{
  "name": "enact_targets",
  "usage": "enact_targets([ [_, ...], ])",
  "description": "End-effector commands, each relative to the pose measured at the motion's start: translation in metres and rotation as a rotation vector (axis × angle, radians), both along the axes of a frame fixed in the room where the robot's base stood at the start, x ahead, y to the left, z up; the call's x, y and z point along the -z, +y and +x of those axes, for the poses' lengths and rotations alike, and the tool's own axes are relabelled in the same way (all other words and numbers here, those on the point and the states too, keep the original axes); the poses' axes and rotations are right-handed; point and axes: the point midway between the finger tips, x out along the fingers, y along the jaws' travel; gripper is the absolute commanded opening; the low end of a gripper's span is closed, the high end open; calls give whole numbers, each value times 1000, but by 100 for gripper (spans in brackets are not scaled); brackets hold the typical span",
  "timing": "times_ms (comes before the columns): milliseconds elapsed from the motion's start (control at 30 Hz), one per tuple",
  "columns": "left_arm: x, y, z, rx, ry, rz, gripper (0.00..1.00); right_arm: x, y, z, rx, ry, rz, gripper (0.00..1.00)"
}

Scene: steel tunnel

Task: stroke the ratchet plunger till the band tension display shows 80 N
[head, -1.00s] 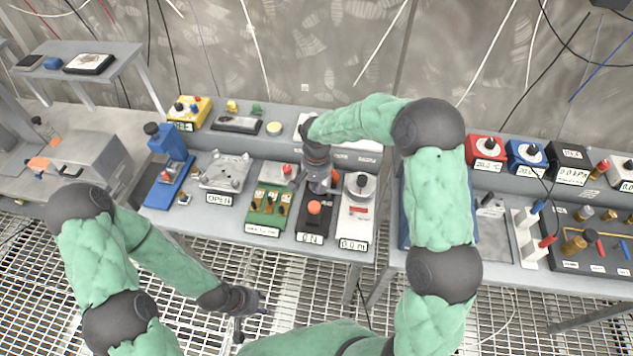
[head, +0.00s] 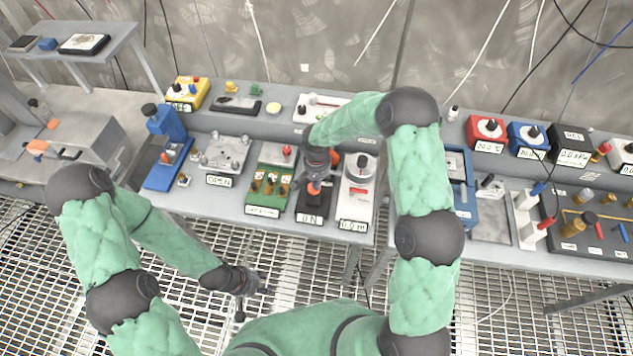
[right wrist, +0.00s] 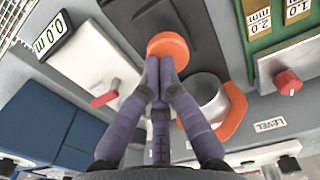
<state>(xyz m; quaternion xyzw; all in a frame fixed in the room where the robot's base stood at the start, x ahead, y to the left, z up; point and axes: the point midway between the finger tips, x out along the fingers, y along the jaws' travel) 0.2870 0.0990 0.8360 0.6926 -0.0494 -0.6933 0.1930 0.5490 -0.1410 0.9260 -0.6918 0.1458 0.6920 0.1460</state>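The ratchet plunger is an orange round knob (head: 313,188) on a black unit. Its display (head: 309,218) below the knob appears to read 0 N. In the right wrist view the orange knob (right wrist: 168,47) sits at the tips of my right gripper (right wrist: 160,62). That gripper's fingers are together with nothing between them. The tips overlap the knob's near edge; I cannot tell if they touch it. In the head view my right gripper (head: 318,172) is over the unit and hides part of it. My left gripper (head: 254,292) hangs over the floor grating, fingers apart, empty.
A white unit (head: 358,190) with a grey dial stands right of the plunger, and a green unit (head: 268,188) left of it. Behind the gripper is a metal cylinder with an orange band (right wrist: 235,110). Floor grating lies in front of the bench.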

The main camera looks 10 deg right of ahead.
Motion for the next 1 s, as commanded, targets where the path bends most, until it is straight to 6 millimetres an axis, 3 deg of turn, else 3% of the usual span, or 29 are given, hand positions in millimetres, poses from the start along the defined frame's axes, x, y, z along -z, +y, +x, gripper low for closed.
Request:
enact_targets([
  [500, 31, 0, 0, 0, 0, 0, 40, 29, 0, 0, 0, -1, 0, 0],
  [1000, 26, 0, 0, 0, 0, 0, 40, 22, -1, 0, -1, 1, -1, 0],
])
